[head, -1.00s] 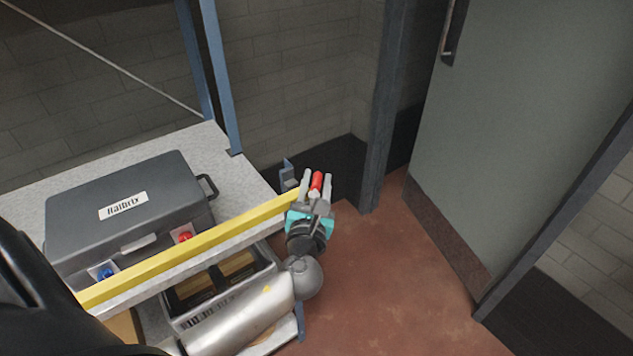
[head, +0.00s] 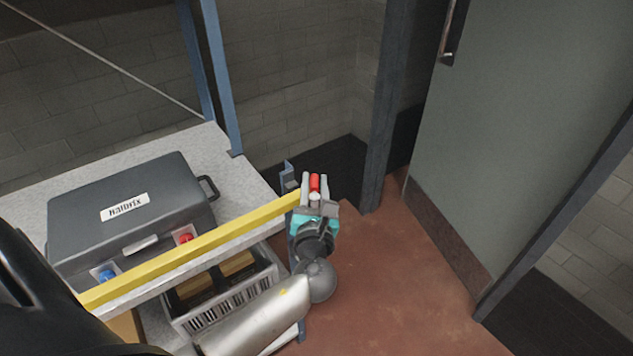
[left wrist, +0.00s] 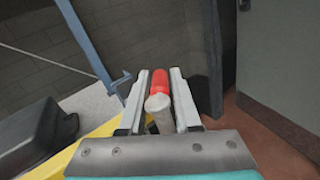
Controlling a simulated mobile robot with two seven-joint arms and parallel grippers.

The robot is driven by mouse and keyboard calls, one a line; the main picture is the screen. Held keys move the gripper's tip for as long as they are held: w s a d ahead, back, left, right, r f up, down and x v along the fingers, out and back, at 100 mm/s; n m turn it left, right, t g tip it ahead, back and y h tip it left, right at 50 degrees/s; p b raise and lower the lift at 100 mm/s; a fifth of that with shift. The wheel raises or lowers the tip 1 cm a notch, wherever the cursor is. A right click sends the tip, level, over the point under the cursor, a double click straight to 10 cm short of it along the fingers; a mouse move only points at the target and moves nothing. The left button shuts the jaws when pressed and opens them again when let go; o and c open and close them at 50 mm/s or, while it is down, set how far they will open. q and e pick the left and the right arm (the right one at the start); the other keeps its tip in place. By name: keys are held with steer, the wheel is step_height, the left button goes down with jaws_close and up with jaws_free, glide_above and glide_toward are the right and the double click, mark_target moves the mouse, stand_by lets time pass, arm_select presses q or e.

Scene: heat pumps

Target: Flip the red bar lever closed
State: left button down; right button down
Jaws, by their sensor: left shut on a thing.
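The red bar lever (head: 315,184) is a short red cylinder with a pale round end, off the right end of the yellow shelf beam. In the left wrist view, the red lever (left wrist: 159,82) lies lengthwise between the two grey fingers. My left gripper (head: 315,182) is shut on the lever, with a finger on each side. The left gripper also shows in the left wrist view (left wrist: 159,95). What the lever is mounted on is hidden. My right gripper is not in view.
A dark grey case (head: 130,215) with blue and red parts on its front stands on the shelf. The yellow beam (head: 190,250) runs along the shelf edge. A grey crate (head: 235,300) is below. Open reddish floor (head: 385,290) and a door (head: 530,120) are at right.

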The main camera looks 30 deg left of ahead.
arm_select(q)
steer(key=n+g+y, duration=0.2)
steer(key=n+g+y+p, duration=0.1)
steer(key=shift+s+a+y, duration=0.35)
steer(key=shift+y, duration=0.05)
steer(key=shift+s+a+n+g+y, duration=0.2)
steer(key=shift+n+g+y, duration=0.4)
steer(key=shift+g, duration=0.3)
steer(key=shift+s+a+n+g+y, duration=0.1)
steer(key=shift+s+n+g+y, duration=0.25)
steer(key=shift+n+g, duration=0.5)
steer(key=shift+s+a+n+g+y, duration=0.1)
steer(key=shift+n+g+y, duration=0.5)
steer(key=shift+g, duration=0.35)
steer(key=c, duration=0.8)
jaws_free()
steer(key=shift+o, duration=0.2)
